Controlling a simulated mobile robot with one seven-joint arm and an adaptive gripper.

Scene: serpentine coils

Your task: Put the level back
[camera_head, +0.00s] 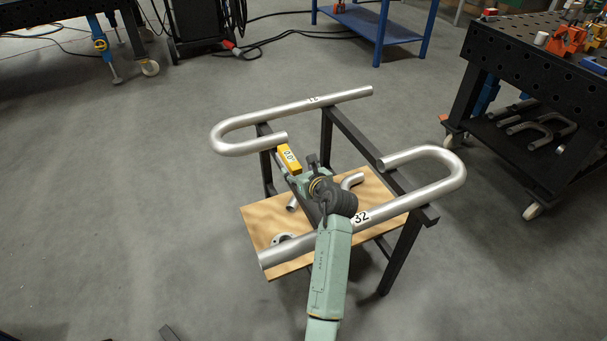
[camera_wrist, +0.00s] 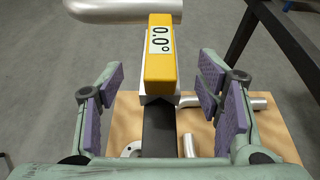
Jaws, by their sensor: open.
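The level (camera_head: 288,158) is a small yellow block with a white 0.0° display, on a dark rail of the stand near the end of pipe coil 31 (camera_head: 311,101). In the wrist view the level (camera_wrist: 158,68) appears upright, with a pale base on the dark rail (camera_wrist: 158,130). My gripper (camera_head: 298,175) is open, just on the near side of the level. In the wrist view its purple-padded fingers (camera_wrist: 162,85) stand to the left and right of the level, with gaps on both sides. Whether the fingertips reach fully around it I cannot tell.
Pipe coil 32 (camera_head: 420,180) lies across the stand's right side, under my arm. A plywood shelf (camera_head: 254,217) below holds pipe pieces and a flange (camera_head: 284,239). A black welding table (camera_head: 520,70) stands right, a blue table (camera_head: 365,22) behind. Floor at left is clear.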

